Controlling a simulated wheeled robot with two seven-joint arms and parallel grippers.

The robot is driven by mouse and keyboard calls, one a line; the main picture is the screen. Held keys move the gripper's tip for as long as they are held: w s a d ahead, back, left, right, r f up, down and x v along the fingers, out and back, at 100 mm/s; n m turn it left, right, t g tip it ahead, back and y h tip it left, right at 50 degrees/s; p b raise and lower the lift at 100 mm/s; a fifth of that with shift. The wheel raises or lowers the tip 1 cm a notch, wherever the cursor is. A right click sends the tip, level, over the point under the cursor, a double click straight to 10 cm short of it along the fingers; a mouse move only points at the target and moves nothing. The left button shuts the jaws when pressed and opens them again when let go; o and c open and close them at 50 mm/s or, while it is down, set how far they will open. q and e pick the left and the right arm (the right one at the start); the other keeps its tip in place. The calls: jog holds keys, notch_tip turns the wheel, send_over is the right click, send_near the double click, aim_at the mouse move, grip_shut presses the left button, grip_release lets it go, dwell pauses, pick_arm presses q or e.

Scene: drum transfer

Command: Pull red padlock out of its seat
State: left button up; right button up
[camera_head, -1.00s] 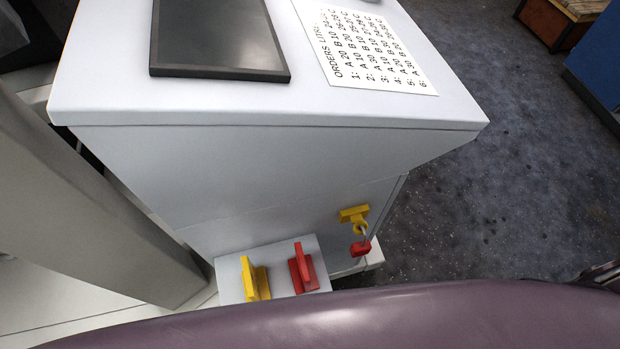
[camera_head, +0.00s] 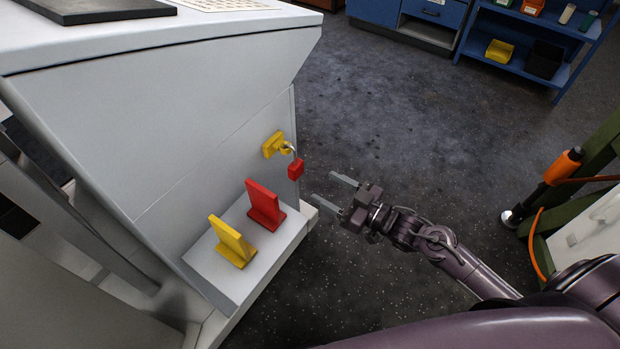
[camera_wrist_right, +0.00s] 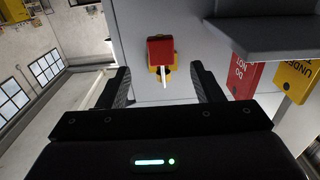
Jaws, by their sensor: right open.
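The red padlock (camera_head: 296,168) hangs by its shackle from a yellow seat (camera_head: 275,145) on the side of the grey cabinet. In the right wrist view the padlock (camera_wrist_right: 160,50) shows ahead, between the fingers in the picture, with its pale shackle and part of the yellow seat (camera_wrist_right: 170,71) behind. My right gripper (camera_head: 335,193) is open and empty, to the right of the padlock and apart from it, fingers pointing toward the cabinet. It also shows in the right wrist view (camera_wrist_right: 162,80). My left gripper is not in view.
A ledge (camera_head: 197,260) on the cabinet (camera_head: 160,130) bears a red tag (camera_head: 264,204) and a yellow tag (camera_head: 231,242), left of the padlock. Open floor (camera_head: 420,130) lies right of the cabinet. Blue shelving (camera_head: 520,65) stands at the back; an orange-handled tool (camera_head: 563,166) is at the right.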

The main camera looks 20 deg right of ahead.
aim_at(300, 173)
jog(key=b+x, duration=0.3)
jog(key=x, duration=0.5)
jog(key=shift+b, duration=0.3)
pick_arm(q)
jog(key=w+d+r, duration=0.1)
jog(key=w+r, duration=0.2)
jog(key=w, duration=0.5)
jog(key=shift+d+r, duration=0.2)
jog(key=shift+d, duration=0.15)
pick_arm(e)
jog(key=shift+x, duration=1)
jog(key=shift+a, duration=0.1)
jog(key=c, duration=1)
jog(key=shift+c, duration=0.2)
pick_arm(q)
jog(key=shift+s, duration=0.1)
